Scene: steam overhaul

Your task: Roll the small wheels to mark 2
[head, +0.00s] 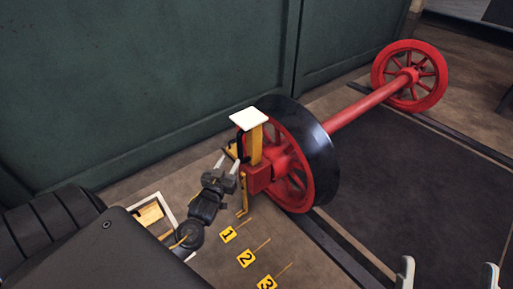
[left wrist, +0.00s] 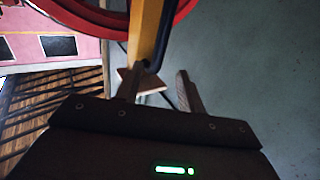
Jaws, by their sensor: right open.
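The small wheels are a red wheelset: the near spoked wheel (head: 323,158) has a dark tyre, and a red axle (head: 360,107) runs to the far wheel (head: 437,88). A yellow post with a white top (head: 249,118) and a dark handle stands at the near hub; it also shows in the left wrist view (left wrist: 146,28). Yellow floor plates read 1 (head: 228,234), 2 (head: 246,258) and 3 (head: 267,283). The near wheel is beside plate 1. My left gripper (head: 229,162) is open at the handle, fingers apart. My right gripper (head: 448,270) is open and empty at the bottom right.
A dark green wall (head: 140,80) runs behind the wheelset. Dark rails lie on the floor by the wheels, with a dark floor panel (head: 400,180) between them. A white-framed tray (head: 152,214) lies left of my left arm. The floor around the plates is clear.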

